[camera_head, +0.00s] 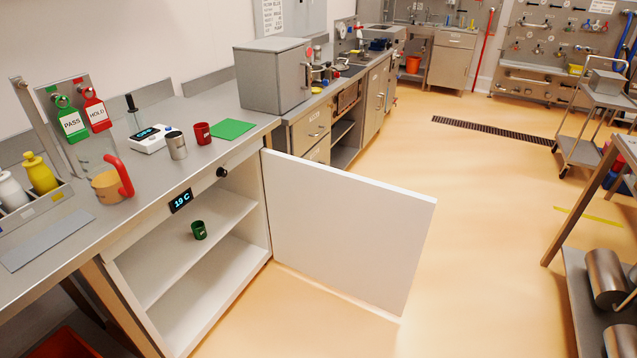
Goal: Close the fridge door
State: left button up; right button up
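The white fridge door (345,230) stands wide open, swung out to the right over the floor. It hangs from the right side of the fridge opening, under the steel counter. The fridge interior (235,265) is white and open to view, with a shelf (165,248). A small green cup (199,230) stands on that shelf. A display reading 19 C (181,201) and a dark knob (221,172) sit on the panel above the opening. A handle on the door cannot be made out. Neither of my grippers is in view.
The counter (245,160) holds a red cup (202,133), a metal cup (176,145), a scale (152,138), a green mat (232,129) and a jug with a red handle (108,183). Floor (480,220) beyond the door is clear. A steel rack (570,260) stands at right.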

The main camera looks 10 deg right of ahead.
aim_at(364, 238)
jog(key=k, duration=1)
jog(key=z, duration=1.35)
jog(key=i, duration=4.95)
jog(key=u, duration=3.8)
jog(key=i, duration=0.5)
jog(key=z, duration=0.1)
